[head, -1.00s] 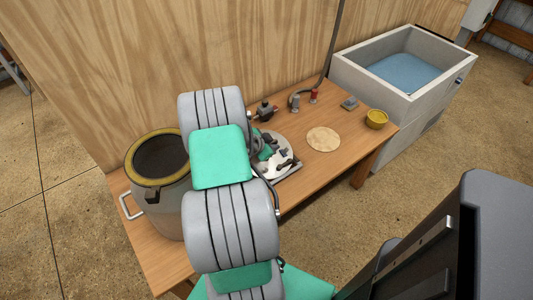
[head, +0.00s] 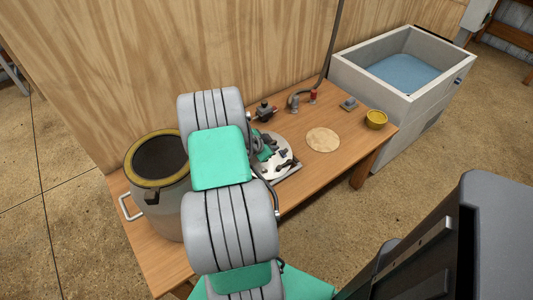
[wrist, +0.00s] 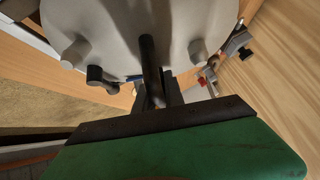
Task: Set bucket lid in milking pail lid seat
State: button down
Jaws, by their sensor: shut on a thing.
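The milking pail (head: 172,208) stands at the left end of the bench in the head view. Its yellow rim (head: 138,178), around the dark open mouth, is the lid seat and is uncovered. The bucket lid (wrist: 195,22) is a pale grey disc with several stubs and a dark upright bar, filling the top of the wrist view. My gripper (wrist: 158,88) is shut on the lid near that dark bar; the exact contact is partly hidden. In the head view the lid (head: 283,152) shows right of my arm, partly hidden, apart from the pail.
The wooden bench (head: 330,165) holds a round tan disc (head: 323,140), a yellow bowl (head: 376,119), a grey block (head: 348,104) and small grey and red fittings (head: 313,96). A water-filled sink (head: 365,82) stands beyond. A plywood wall (head: 250,35) runs behind the bench.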

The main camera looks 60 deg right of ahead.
jog(key=shift+r, duration=0.15)
jog(key=shift+d+r, duration=0.1)
jog(key=shift+r, duration=0.45)
notch_tip(320, 180, up, 2)
jog(key=shift+r, duration=0.25)
jog(key=s+a+r+p, duration=0.2)
jog(key=s+a+r, duration=0.5)
jog(key=a, duration=0.5)
notch_tip(320, 180, up, 2)
jog(key=shift+r+p, duration=0.15)
jog(key=shift+p, duration=0.25)
jog(key=c, duration=1.9)
grip_release()
jog(key=shift+s, duration=0.1)
jog(key=shift+c, duration=0.2)
grip_shut()
